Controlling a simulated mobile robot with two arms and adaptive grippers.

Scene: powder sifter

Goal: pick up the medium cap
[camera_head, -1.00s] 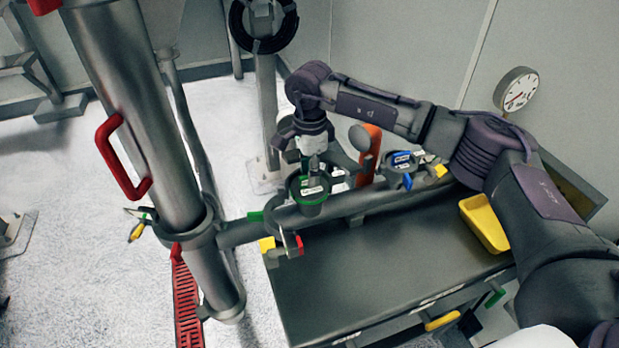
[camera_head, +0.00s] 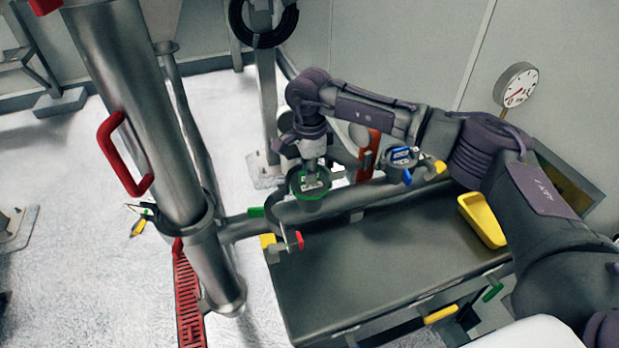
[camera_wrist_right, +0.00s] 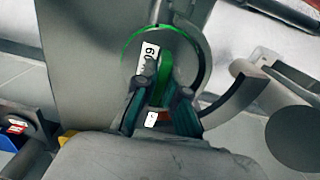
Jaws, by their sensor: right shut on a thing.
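The green-rimmed round cap (camera_head: 309,192) with a white label sits at the pipe on the table's far left side. I take it as the medium cap, but its size is not certain from the label. My right gripper (camera_head: 313,170) is above it, pointing down, its fingers shut on the cap's raised grip. In the right wrist view the fingers (camera_wrist_right: 158,112) close around a green upright part in the middle of the cap (camera_wrist_right: 200,55), beside a white label reading 60. Whether the cap is lifted off its seat cannot be told. My left gripper is out of view.
A blue-handled round part (camera_head: 402,160) stands to the right, near an orange-red upright piece (camera_head: 367,152). An open curved ring (camera_head: 285,226) stands in front of the cap. A yellow tray (camera_head: 482,221) is on the table's right. The dark tabletop (camera_head: 370,270) is mostly clear.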

